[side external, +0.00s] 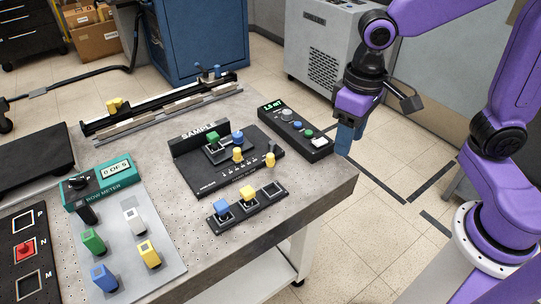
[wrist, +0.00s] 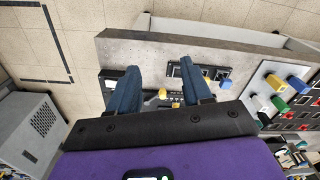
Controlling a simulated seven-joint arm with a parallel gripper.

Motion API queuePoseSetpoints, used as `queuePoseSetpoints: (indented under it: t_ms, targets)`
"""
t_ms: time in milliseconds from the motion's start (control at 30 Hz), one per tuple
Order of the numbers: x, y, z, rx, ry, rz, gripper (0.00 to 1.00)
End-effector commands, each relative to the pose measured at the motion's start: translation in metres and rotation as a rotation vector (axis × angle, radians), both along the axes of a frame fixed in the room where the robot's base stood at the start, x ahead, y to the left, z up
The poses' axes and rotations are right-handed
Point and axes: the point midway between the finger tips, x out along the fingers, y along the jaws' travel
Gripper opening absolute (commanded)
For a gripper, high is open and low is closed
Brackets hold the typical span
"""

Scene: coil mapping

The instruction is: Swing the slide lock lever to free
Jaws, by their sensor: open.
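A black sample unit (side external: 215,178) marked SAMPLE lies on the grey table. It carries a green block (side external: 214,142), a blue block (side external: 238,137), and a yellow knob (side external: 238,155) by a marked scale. Another yellow-topped post (side external: 270,159) stands at its right end. I cannot tell which part is the slide lock lever or how it is set. My gripper (side external: 344,145) is open and empty, above and right of the table's right edge, apart from the unit. In the wrist view my blue fingers (wrist: 160,80) are spread, with a yellow part (wrist: 162,93) seen between them.
A black control box (side external: 295,130) with a green display stands right of the unit. A socket strip (side external: 247,207) with blue and yellow blocks lies in front. A rail (side external: 160,108) with a yellow part is behind. A teal meter (side external: 100,180) and coloured posts are left.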

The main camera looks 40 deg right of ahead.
Motion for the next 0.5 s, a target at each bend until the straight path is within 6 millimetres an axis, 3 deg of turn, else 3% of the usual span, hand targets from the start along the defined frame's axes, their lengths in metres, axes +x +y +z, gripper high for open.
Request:
queuePoseSetpoints:
  t_ms: [200,500]
  targets:
    - [0.076,0.027,-0.004,-0.003,0.009,-0.427,0.49]
    - [0.171,0.038,-0.02,-0.006,0.017,-0.982,0.49]
